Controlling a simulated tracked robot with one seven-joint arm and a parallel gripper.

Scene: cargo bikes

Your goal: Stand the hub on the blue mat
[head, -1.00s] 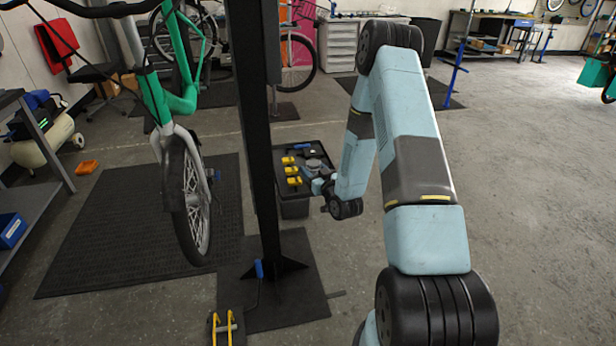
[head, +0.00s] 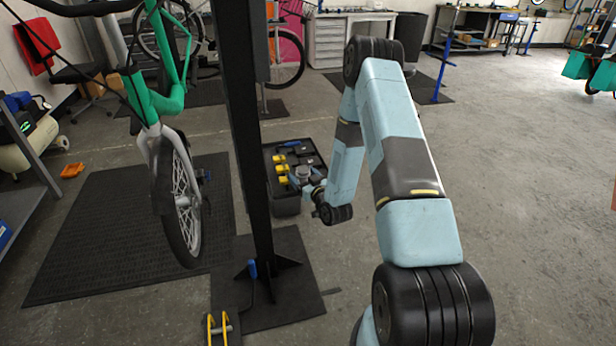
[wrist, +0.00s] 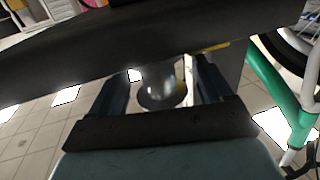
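My gripper (head: 308,186) is at the near right part of a black tray in the head view. A silver round piece, which looks like the hub (head: 302,172), is right at its fingers. In the wrist view the two dark fingers (wrist: 163,85) stand apart, with the silvery hub (wrist: 163,78) with a darker flange between them. Whether both fingers touch it is unclear. A dark band hides the fingertips and the hub's far end. I cannot make out a blue mat; only a small blue piece (head: 290,144) shows at the tray's back.
The black tray (head: 287,194) also holds several yellow pieces (head: 281,169) at its left. A black post (head: 258,160) on a floor plate stands just left of it. A green bike (head: 167,105) stands farther left on a dark floor mat (head: 100,240). Floor at the right is clear.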

